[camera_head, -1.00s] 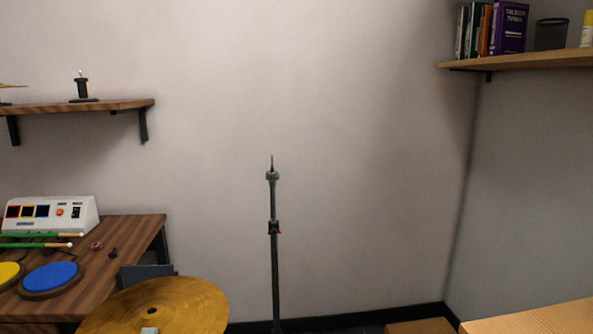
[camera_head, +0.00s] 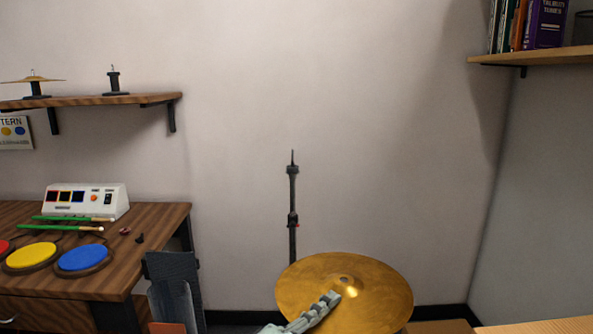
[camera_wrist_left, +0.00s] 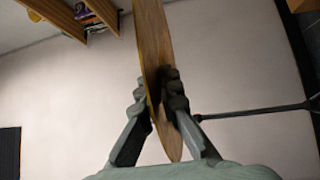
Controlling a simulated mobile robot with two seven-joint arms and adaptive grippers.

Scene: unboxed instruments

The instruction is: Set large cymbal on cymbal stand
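The large cymbal (camera_head: 375,282) is a gold disc with a small dark centre hole, at the lower middle of the head view. My left gripper (camera_head: 329,299) is shut on its near rim; in the left wrist view the fingers (camera_wrist_left: 160,92) pinch the cymbal (camera_wrist_left: 151,35) from both sides. The cymbal is tilted and clear of the stand's tip. The cymbal stand (camera_head: 292,195) is a thin dark upright pole, its tip bare. The cymbal hides its lower part. The pole also shows in the left wrist view (camera_wrist_left: 250,112). My right gripper is out of view.
A wooden table (camera_head: 165,222) with drum pads, green sticks and a white console (camera_head: 87,200) stands at left. A wall shelf (camera_head: 90,101) holds a small cymbal on a stand and a small bare stand. Another shelf (camera_head: 535,56) holds books. A wooden surface (camera_head: 545,326) is at lower right.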

